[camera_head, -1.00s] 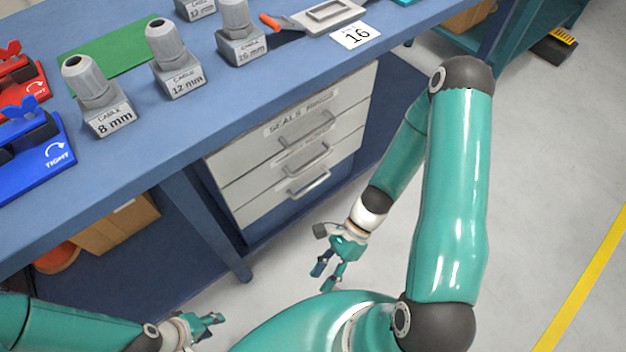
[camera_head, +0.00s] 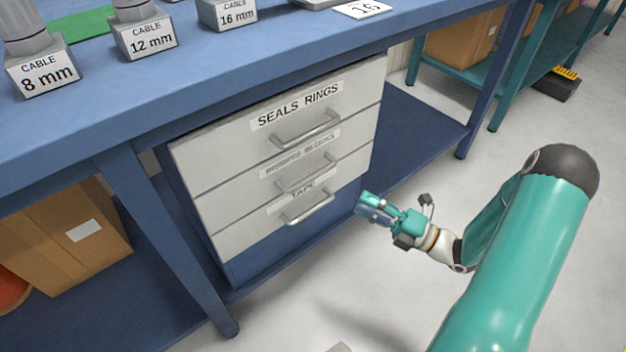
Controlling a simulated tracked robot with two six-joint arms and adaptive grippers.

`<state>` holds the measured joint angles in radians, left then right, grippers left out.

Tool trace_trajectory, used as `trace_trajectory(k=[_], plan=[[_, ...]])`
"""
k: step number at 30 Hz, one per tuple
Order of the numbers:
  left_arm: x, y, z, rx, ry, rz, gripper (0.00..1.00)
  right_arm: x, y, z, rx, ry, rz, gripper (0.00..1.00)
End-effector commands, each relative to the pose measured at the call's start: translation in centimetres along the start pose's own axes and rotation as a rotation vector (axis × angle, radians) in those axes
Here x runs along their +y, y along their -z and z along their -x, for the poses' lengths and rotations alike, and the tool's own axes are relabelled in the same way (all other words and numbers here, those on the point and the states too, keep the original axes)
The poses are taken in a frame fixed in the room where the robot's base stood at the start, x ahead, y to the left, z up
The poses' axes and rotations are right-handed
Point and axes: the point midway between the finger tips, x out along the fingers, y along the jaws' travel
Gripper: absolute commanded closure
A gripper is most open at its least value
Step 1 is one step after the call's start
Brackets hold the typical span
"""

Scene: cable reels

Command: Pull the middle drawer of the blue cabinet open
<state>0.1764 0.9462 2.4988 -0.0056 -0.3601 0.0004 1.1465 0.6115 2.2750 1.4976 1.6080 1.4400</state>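The blue cabinet (camera_head: 230,274) hangs under the bench and has three light grey drawer fronts. The middle drawer (camera_head: 232,199) is closed, flush with the others, its label too blurred to read. Its bar handle (camera_head: 308,175) is at its middle. The top drawer (camera_head: 215,152) reads SEALS RINGS, and the bottom drawer (camera_head: 235,235) is also closed. My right gripper (camera_head: 366,207) is in front of the cabinet, right of the handles, pointing left. It is apart from the handle, with fingers spread and nothing between them. My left gripper is out of view.
The blue bench top (camera_head: 200,85) overhangs the cabinet and carries cable gland blocks. A bench leg (camera_head: 175,235) stands left of the cabinet. A cardboard box (camera_head: 60,240) is on the lower shelf at left.

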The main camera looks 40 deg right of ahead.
Motion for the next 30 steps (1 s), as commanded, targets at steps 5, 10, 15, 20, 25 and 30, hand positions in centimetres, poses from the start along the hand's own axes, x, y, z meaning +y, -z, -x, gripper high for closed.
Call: trace_trajectory(k=[5, 10, 15, 20, 25, 30], plan=[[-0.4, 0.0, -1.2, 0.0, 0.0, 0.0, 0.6, -0.3, 0.2, -3.9, 0.009, -0.002, 0.002, 0.61], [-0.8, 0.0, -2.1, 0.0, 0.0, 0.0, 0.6, -0.3, 0.3, -7.6, 0.009, -0.002, 0.002, 0.61], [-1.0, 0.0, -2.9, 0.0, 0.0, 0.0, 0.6, -0.3, 0.3, -10.9, 0.008, -0.001, 0.002, 0.61], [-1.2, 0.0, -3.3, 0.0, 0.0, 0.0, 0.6, -0.2, 0.2, -12.9, 0.007, 0.001, 0.002, 0.61], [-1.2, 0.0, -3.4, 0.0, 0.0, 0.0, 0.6, -0.1, 0.2, -13.8, 0.004, 0.0, 0.001, 0.61], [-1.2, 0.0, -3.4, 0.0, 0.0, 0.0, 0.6, -0.1, 0.1, -14.0, 0.004, 0.001, 0.0, 0.61]])
